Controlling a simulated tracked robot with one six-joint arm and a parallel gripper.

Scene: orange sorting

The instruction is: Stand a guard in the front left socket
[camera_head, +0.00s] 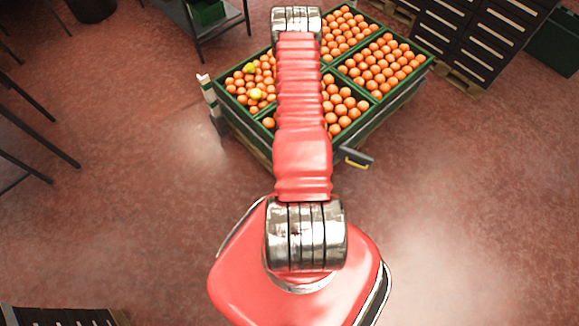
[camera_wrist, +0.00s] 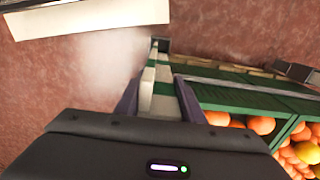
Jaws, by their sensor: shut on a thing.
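My gripper (camera_wrist: 162,98) is shut on a green-and-white striped guard (camera_wrist: 158,75) in the wrist view. The guard runs away from me between the fingers, beside the cart's green wall. A small dark square part (camera_wrist: 160,45) shows at its far end; I cannot tell whether the guard sits in a socket there. In the head view, a striped guard (camera_head: 208,92) stands at the left corner of the orange cart (camera_head: 243,133). I cannot tell whether it is the held one. The gripper is not visible in the head view, where my arm covers part of the cart.
The cart's green compartments hold oranges (camera_head: 375,65) and a few yellow fruit (camera_head: 256,94). A dark and yellow bracket (camera_head: 356,158) juts from its near right side. A table (camera_head: 215,30) stands behind left, drawer cabinets (camera_head: 480,40) behind right.

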